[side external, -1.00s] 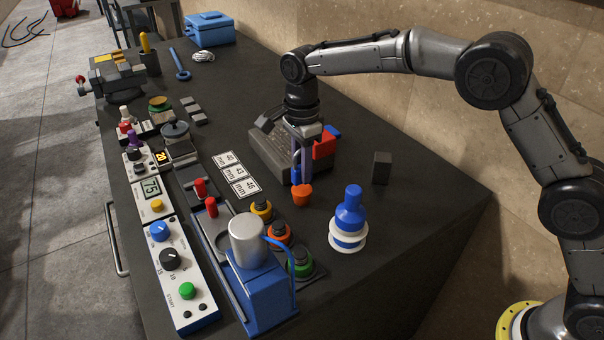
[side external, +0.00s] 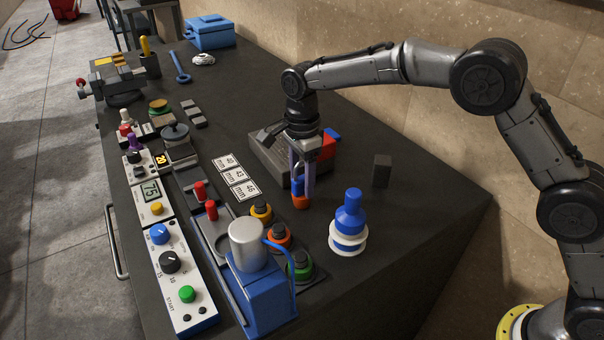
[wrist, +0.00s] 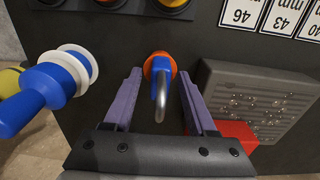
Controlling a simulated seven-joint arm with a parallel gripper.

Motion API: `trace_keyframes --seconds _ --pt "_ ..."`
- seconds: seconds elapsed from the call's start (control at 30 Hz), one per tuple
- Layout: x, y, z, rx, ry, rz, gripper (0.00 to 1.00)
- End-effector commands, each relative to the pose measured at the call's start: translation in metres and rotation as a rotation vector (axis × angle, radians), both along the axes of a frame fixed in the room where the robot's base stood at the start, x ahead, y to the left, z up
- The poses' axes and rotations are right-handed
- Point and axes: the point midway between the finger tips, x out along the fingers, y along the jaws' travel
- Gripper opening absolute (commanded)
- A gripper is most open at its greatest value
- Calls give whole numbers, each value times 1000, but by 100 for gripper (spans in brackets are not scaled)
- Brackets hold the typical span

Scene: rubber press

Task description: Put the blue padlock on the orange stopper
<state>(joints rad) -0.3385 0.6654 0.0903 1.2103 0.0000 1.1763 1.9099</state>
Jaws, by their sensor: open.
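The blue padlock (side external: 297,187) is upright on top of the orange stopper (side external: 300,203), which is on the dark bench. In the wrist view the padlock (wrist: 158,82) shows its blue body and silver shackle, with the rim of the orange stopper (wrist: 151,66) around its far end. My gripper (side external: 302,190) is open around the padlock. In the wrist view the purple fingers of my gripper (wrist: 159,76) stand on either side of the padlock with a visible gap on both sides. The contact between padlock and stopper is partly hidden.
A blue and white bottle-shaped piece (side external: 348,222) stands to the right. A grey grooved block (side external: 262,160) with a red piece (side external: 328,146) is just behind. The blue press (side external: 262,290) and coloured ring holders (side external: 278,236) are in front. A dark block (side external: 382,170) stands right.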

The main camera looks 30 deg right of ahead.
Motion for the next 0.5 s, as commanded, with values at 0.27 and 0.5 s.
trace_keyframes --seconds 0.27,0.5 --pt "1 0 32 2 -6 0 57" --pt "1 0 82 2 -5 0 57"
